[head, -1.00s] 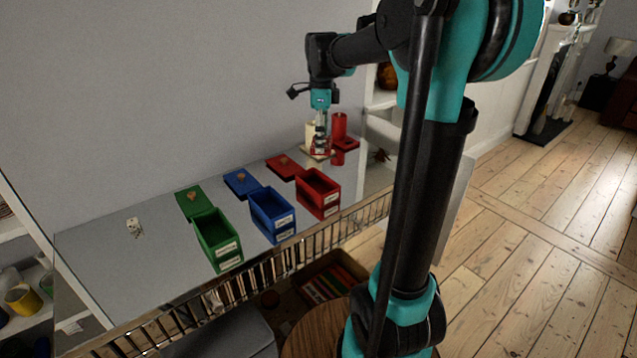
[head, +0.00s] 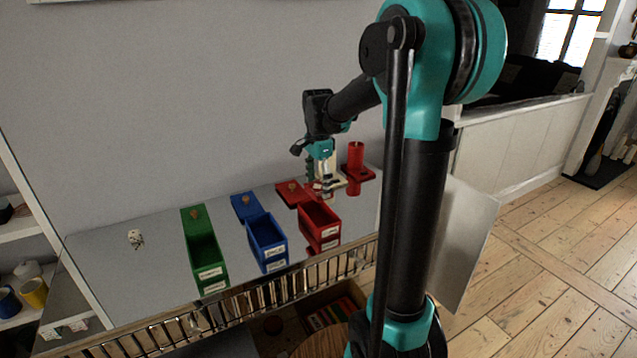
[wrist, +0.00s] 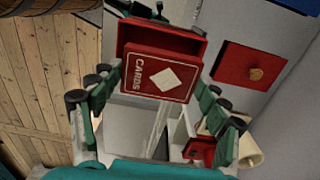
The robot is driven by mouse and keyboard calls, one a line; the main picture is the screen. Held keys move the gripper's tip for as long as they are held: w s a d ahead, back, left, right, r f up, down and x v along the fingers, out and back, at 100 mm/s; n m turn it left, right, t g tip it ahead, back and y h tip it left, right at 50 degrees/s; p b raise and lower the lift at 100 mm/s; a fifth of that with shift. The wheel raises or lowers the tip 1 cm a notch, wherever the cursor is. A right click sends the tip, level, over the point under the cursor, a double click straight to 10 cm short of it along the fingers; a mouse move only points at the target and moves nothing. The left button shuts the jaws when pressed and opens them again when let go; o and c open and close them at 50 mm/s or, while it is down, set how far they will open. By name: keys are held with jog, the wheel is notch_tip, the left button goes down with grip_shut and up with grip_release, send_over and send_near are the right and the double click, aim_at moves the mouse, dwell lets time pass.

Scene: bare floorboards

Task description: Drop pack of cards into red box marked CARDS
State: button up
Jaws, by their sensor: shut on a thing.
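The pack of cards (wrist: 158,76) is red with a white diamond and the word CARDS; in the wrist view it sits between the fingers of my gripper (wrist: 160,88), which is shut on it. In the head view my gripper (head: 321,187) is above the back of the table, behind the red box (head: 319,222). This box is open-topped with a white label on its front, too small to read there. In the wrist view the red box (wrist: 160,36) shows beyond the pack, partly hidden by it.
The red lid (head: 291,191) with a knob lies behind its box. An open blue box (head: 266,240) and green box (head: 205,260), lids behind them, stand to the left. A red cylinder (head: 355,156) on a red base stands right of my gripper. A railing (head: 262,298) edges the front.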

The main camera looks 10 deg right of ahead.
jog(key=shift+f, duration=0.1)
jog(key=shift+f, duration=3.2)
jog(key=o, duration=1.3)
jog(key=shift+c, duration=0.2)
notch_tip(320, 180, up, 12)
